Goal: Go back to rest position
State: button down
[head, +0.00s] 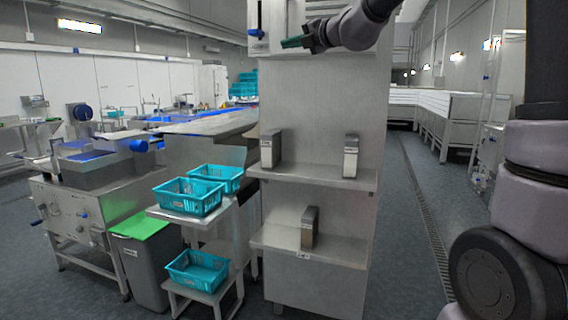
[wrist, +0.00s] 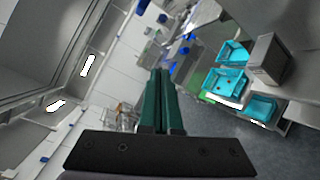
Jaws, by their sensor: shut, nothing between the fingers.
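My gripper (head: 297,42) is raised at the top of the head view, in front of the upper part of a tall steel shelf unit (head: 318,100). Its green fingers point left. In the wrist view the two green fingers of my gripper (wrist: 161,74) lie together, with nothing between them. They touch nothing that I can see.
Small grey upright boxes stand on the middle shelf (head: 320,178) and lower shelf (head: 275,240). Teal baskets (head: 188,207) sit on a stepped steel stand to the left, beside a green-lidded grey bin (head: 140,262). Open floor (head: 410,230) lies right of the unit.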

jog(key=s+d+f+n+g+h, duration=0.1)
jog(key=s+d+f+n+g, duration=0.2)
jog(key=s+n, duration=0.55)
jog(key=s+d+f+n+g+h, duration=0.1)
jog(key=s+d+f+n, duration=0.25)
jog(key=s+n, duration=0.55)
jog(key=s+d+f+n+h, duration=0.4)
jog(key=s+d+f+n, duration=0.2)
jog(key=s+d+n, duration=0.1)
jog(key=s+d+f+n+g+h, duration=0.1)
jog(key=s+d+f+n+h, duration=0.2)
jog(key=s+d+f+n, duration=0.3)
jog(key=s+d+n, duration=0.1)
jog(key=d+n, duration=0.2)
jog(key=n, duration=0.2)
jog(key=shift+s+d+f+g+h, duration=0.15)
jog(key=shift+s+d+g+h, duration=0.15)
jog(key=shift+s+d+h, duration=0.1)
